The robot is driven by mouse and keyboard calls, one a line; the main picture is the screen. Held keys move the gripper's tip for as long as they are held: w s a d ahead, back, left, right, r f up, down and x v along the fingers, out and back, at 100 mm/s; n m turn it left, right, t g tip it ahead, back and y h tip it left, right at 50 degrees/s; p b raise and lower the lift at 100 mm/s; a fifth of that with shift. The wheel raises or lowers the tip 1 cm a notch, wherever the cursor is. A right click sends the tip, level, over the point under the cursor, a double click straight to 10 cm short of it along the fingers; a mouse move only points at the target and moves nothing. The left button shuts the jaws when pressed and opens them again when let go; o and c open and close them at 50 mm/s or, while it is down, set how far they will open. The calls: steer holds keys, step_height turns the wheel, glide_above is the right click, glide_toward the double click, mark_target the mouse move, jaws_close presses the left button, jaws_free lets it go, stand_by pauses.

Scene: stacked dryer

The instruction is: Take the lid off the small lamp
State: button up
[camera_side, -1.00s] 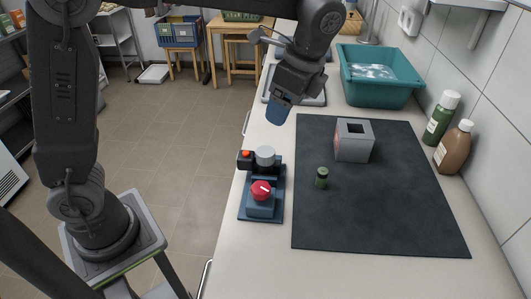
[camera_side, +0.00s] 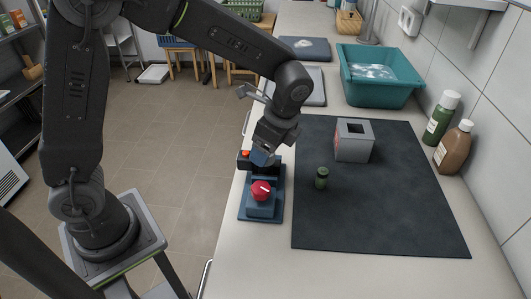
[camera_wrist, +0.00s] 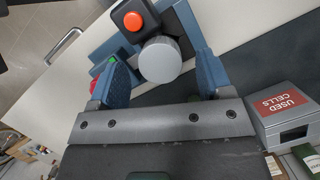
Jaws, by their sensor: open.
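A round grey lid (camera_wrist: 160,60), which I take to be the small lamp's, shows from above in the wrist view beside a black box with an orange-red button (camera_wrist: 133,20). In the side view my gripper hides most of it, while the button (camera_side: 245,154) shows just left of the gripper. My gripper (camera_side: 262,158) points down over the back of the blue base. In the wrist view my gripper (camera_wrist: 158,62) is open, with one blue finger on each side of the lid. I cannot tell whether either finger touches it.
A red knob (camera_side: 261,190) stands on the blue base (camera_side: 275,210) in front. On the dark mat (camera_side: 380,215) are a small green cylinder (camera_side: 321,178) and a grey box (camera_side: 354,140), labelled USED CELLS in the wrist view. A teal tub (camera_side: 375,90) and two bottles (camera_side: 447,135) stand farther right.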

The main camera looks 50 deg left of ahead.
steer(key=shift+s+a+f, duration=0.1)
steer(key=shift+a+f, duration=0.05)
steer(key=shift+f, duration=0.5)
steer(key=shift+c, duration=0.5)
steer(key=c, duration=0.8)
steer(key=shift+r, duration=0.15)
steer(key=shift+c, duration=0.2)
